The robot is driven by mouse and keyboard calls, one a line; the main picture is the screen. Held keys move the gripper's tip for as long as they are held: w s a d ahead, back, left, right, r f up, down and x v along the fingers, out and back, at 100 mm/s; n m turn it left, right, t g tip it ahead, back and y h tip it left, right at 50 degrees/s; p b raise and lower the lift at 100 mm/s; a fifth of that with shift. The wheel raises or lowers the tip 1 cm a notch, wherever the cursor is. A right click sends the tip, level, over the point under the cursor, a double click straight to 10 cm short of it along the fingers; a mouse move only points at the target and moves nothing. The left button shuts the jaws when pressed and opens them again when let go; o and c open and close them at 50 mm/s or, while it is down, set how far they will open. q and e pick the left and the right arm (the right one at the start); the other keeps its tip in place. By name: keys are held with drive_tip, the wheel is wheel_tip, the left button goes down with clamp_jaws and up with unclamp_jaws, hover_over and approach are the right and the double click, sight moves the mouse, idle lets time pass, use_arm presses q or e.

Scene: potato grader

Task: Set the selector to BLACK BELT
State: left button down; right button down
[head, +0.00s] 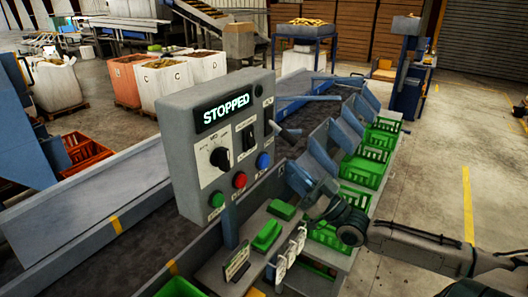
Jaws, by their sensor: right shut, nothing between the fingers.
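A grey control panel (222,150) stands at the middle left, with a lit display (223,113) reading STOPPED. On its face are a black rotary knob (219,157) on a white dial plate and a black switch (249,137) on a second plate to its right. The labels are too small to read, so I cannot tell which control carries BLACK BELT. My right gripper (318,202) is to the right of the panel and below it, shut and empty, apart from the controls. Its fingertips are hard to make out against the blue-grey dividers. My left gripper is out of view.
Green (216,199), red (240,180) and blue (263,160) buttons sit under the controls. A small handle (290,132) projects from the panel's right side. Blue dividers (320,155) and green crates (362,170) line the right. Open floor (440,170) lies farther right.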

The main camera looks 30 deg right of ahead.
sight(252, 139)
drive_tip(key=shift+w+a+r+b, duration=0.45)
drive_tip(key=shift+w+a+b, duration=0.15)
drive_tip(key=shift+w, duration=0.85)
drive_tip(key=shift+w+a+r+b, duration=0.45)
drive_tip(key=shift+w+a+b, duration=0.2)
drive_tip(key=shift+w, duration=0.85)
drive_tip(key=shift+w+a+r+b, duration=0.45)
drive_tip(key=shift+w+a+b, duration=0.15)
drive_tip(key=shift+w, duration=0.85)
